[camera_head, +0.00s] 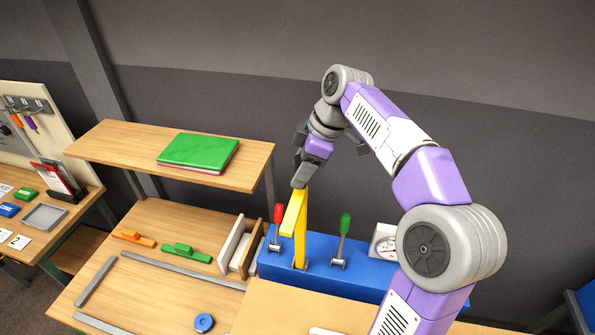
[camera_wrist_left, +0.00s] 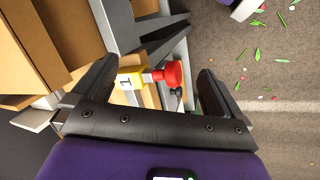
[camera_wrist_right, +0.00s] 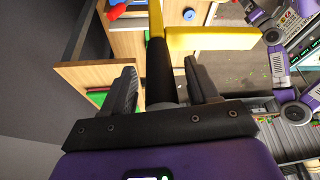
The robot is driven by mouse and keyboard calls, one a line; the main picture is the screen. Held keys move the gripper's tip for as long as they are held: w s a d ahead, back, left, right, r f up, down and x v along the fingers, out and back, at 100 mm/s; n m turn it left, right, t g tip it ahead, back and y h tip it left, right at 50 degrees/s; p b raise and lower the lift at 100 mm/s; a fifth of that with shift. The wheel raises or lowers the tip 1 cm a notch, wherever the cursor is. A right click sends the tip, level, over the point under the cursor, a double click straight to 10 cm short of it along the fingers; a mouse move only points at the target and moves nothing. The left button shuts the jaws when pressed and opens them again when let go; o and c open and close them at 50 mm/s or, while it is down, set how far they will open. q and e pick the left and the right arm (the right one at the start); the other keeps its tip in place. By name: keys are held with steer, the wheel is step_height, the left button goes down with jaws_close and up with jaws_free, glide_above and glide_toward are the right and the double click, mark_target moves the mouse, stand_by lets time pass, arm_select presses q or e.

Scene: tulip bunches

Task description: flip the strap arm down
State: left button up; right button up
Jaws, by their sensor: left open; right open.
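The yellow strap arm (camera_head: 300,236) stands raised on the blue box (camera_head: 340,272), with a yellow bar slanting from its top. My right gripper (camera_head: 301,172) is at the top of it. In the right wrist view the open jaws (camera_wrist_right: 163,85) are on both sides of a dark upright part (camera_wrist_right: 160,68), with the yellow arm (camera_wrist_right: 210,39) just beyond; I cannot tell whether they touch it. My left gripper (camera_wrist_left: 152,80) is open and outside the head view. A red button (camera_wrist_left: 173,74) on a yellow block marked 1 (camera_wrist_left: 131,79) lies beyond its fingers.
A red-handled lever (camera_head: 277,225) and a green-handled lever (camera_head: 343,238) flank the strap arm closely. A white dial (camera_head: 384,241) stands at right. A wooden shelf (camera_head: 115,148) with a green book (camera_head: 198,150) is at left. A blue ring (camera_head: 204,322) lies in front.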

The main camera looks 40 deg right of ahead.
steer(key=shift+a+f, duration=0.2)
steer(key=shift+f, duration=0.35)
steer(key=shift+w+f, duration=0.2)
steer(key=shift+c, duration=0.2)
jaws_close()
